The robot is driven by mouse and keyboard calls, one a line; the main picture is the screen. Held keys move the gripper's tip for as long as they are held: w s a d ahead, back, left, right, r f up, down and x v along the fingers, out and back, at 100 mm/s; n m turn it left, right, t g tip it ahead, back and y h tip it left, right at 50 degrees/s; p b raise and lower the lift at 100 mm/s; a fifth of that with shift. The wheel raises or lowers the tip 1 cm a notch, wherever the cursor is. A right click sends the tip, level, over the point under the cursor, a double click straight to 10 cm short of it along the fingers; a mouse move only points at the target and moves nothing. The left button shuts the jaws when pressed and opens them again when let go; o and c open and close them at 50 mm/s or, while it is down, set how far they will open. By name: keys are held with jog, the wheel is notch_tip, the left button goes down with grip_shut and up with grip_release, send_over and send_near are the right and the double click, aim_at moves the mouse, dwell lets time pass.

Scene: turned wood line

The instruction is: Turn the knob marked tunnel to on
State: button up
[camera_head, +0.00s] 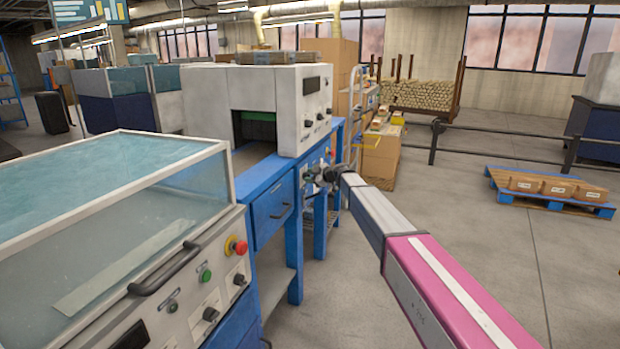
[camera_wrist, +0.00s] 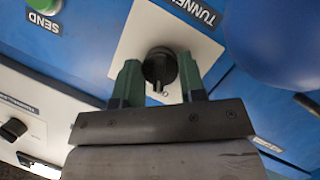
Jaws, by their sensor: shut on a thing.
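The tunnel knob (camera_wrist: 160,66) is black and round with a raised bar, on a white plate (camera_wrist: 132,55) lettered TUNNEL, in the wrist view. My gripper (camera_wrist: 159,62) has one green-grey finger on each side of the knob and is shut on it. The bar runs roughly up and down in this view. Part of a mark shows below the knob, but the fingers hide the rest of the scale. In the head view my gripper (camera_head: 319,173) is at the blue bench front (camera_head: 272,208), and the knob cannot be made out there.
A green SEND button (camera_wrist: 44,4) and another black knob (camera_wrist: 14,128) on a white panel are near the gripper. The white tunnel machine (camera_head: 262,90) stands on the bench. A glass-lidded machine (camera_head: 120,240) stands at left. Floor at right is clear before a pallet (camera_head: 545,203).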

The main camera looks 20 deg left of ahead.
jog(key=m+g, duration=0.1)
jog(key=m, duration=0.1)
jog(key=m+g, duration=0.1)
jog(key=m, duration=0.1)
jog(key=shift+w+g, duration=0.2)
jog(key=shift+g, duration=0.2)
jog(key=m+g, duration=0.2)
jog(key=m, duration=0.1)
jog(key=shift+d, duration=0.1)
jog(key=shift+m+g, duration=0.3)
dwell(0.3)
jog(key=o, duration=0.9)
jog(key=v, duration=1)
jog(key=shift+d+r, duration=0.15)
jog(key=shift+d, duration=0.2)
